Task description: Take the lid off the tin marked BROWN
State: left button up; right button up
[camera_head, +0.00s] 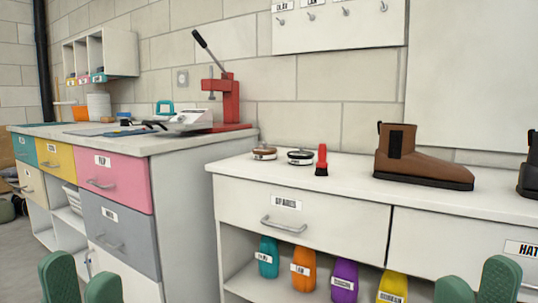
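Two small round tins stand on the white counter top. The left tin (264,153) has a brown-looking top, and the right tin (300,157) has a black-and-white top. Their labels are too small to read, so I cannot confirm which is marked BROWN. Both tops appear to be on. My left gripper (81,282) is at the bottom left, its green fingers apart with nothing between them. My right gripper (478,284) is at the bottom right, also open and empty. Both are in the foreground, well away from the tins.
A red-topped brush or bottle (321,160) stands right of the tins. A brown boot (420,158) stands farther right. Coloured bottles (303,270) fill the shelf below the drawer (300,231). A higher bench (190,142) with a red press (228,100) is at left.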

aim_at(264, 150)
jog(key=i+j+z, duration=0.2)
jog(key=i+z, duration=0.25)
jog(key=i+j+z, duration=0.4)
jog(key=i, duration=0.15)
